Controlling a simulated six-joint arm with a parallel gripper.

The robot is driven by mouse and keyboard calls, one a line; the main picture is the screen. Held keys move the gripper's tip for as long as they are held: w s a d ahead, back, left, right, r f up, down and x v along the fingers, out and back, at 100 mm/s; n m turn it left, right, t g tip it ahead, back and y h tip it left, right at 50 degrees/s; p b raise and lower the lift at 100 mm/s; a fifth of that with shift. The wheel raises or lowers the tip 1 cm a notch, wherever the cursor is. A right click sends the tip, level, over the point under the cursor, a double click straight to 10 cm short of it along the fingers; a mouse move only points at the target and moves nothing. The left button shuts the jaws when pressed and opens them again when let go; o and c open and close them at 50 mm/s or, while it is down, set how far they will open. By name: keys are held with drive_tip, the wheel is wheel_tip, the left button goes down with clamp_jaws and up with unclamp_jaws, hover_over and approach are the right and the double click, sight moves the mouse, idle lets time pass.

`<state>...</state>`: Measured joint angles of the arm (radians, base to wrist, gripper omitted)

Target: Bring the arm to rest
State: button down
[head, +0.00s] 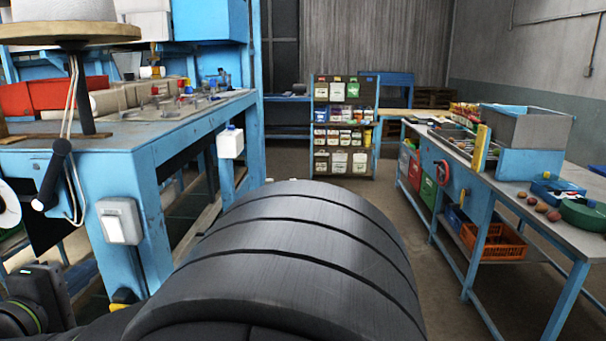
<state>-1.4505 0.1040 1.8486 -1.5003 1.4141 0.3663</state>
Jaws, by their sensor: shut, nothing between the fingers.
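I cannot make out my gripper's fingers anywhere in the head view. A big dark grey, ribbed, rounded form fills the bottom middle of the picture and hides the floor behind it; I cannot tell whether it is part of me. A dark jointed part with a thin green line, seemingly of my arm, shows at the bottom left corner. No sewn sack can be made out.
A blue workbench (135,166) stands close on the left, with a white switch box (121,221) on its leg. A long grey-topped bench (485,172) runs along the right, with an orange crate (493,242) below. A shelf rack (343,126) stands behind. Floor shows between.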

drive_tip(key=s+r, duration=0.3)
drive_tip(key=s, duration=0.5)
drive_tip(key=w+a+f+m+g+h, duration=0.2)
drive_tip(key=w+f+m+g, duration=0.2)
drive_tip(key=m, duration=1.2)
drive_tip(key=shift+w+m+g, duration=0.4)
drive_tip(key=shift+w+g, duration=1.4)
drive_tip(key=shift+w, duration=0.4)
